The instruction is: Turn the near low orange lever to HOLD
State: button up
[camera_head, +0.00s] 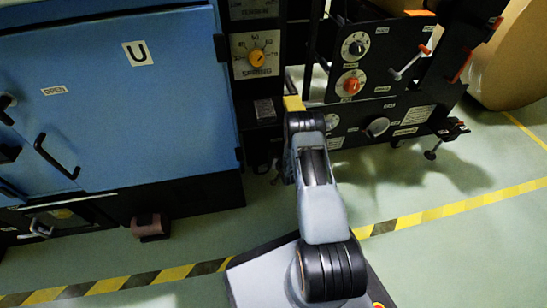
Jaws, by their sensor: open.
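A lever with a silver shaft and orange tip (425,49) sits on the black machine panel at upper right, pointing up and to the right. A second red-orange handle (462,66) is farther right, on the machine's edge. I cannot tell which of the two is the near low lever, and the small labels near them are too blurred to read surely. My arm reaches up from the bottom centre toward the panel, left of both levers. Its end is hidden behind its own upper joint, so my gripper does not show.
The panel also carries an orange knob (351,86), a black-and-white dial (355,46) and a grey knob (377,127). A blue cabinet (140,100) stands left. A kraft roll (515,60) is at far right. Striped tape (455,209) crosses the green floor, clear at lower right.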

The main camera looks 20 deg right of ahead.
jog(key=shift+w+f, duration=0.15)
jog(key=shift+w, duration=0.3)
jog(key=shift+c, duration=0.3)
grip_shut()
